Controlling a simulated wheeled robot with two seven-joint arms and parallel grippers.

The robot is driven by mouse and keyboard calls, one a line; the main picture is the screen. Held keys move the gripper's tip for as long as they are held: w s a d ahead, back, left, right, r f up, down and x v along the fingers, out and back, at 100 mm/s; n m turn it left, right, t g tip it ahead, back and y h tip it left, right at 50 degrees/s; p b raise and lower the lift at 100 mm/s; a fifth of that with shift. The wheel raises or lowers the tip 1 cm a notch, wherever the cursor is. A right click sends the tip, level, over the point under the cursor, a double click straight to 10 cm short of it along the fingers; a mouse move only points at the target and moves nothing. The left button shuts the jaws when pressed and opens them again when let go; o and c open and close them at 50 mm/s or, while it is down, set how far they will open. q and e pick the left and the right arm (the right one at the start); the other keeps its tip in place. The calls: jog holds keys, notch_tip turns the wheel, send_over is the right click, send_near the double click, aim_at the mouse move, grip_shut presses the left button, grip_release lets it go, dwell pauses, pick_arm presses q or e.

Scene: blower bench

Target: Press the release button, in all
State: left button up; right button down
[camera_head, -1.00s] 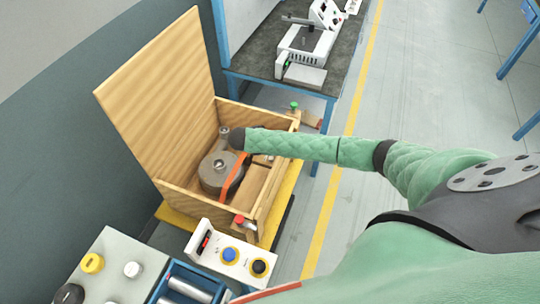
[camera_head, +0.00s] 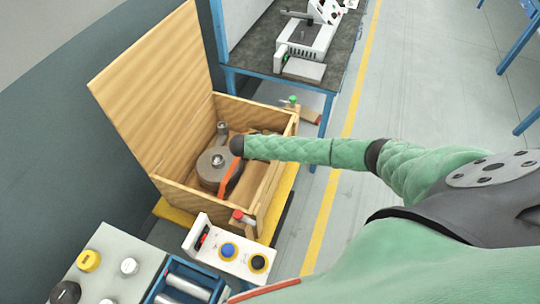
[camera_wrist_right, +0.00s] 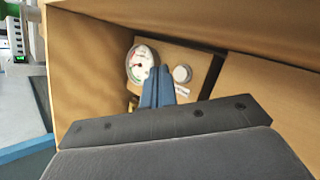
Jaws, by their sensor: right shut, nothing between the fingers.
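In the right wrist view a pale round button (camera_wrist_right: 182,73) sits on a wooden panel, right of a round dial gauge (camera_wrist_right: 141,64). A small label under the button is partly hidden and unreadable. My right gripper (camera_wrist_right: 160,72) is shut and empty; its blue fingertips lie between gauge and button in the picture. I cannot tell whether they touch the panel. In the head view my right arm reaches over the open wooden box (camera_head: 180,193), and its gripper is hidden there. My left gripper is not in view.
The box's raised lid (camera_head: 150,90) stands on the left. A grey round drum (camera_head: 210,165) and an orange strap (camera_head: 231,178) are inside. A white control box (camera_head: 205,252) with blue and black buttons stands in front. Wooden walls hem in my gripper.

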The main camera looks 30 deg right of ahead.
jog(key=shift+f+b, duration=0.3)
jog(key=shift+f, duration=0.5)
dwell(0.6)
jog(key=shift+f, duration=0.15)
dwell(0.9)
jog(key=shift+f, duration=0.3)
jog(key=shift+f, duration=0.35)
dwell(0.9)
jog(key=shift+r+p, duration=0.8)
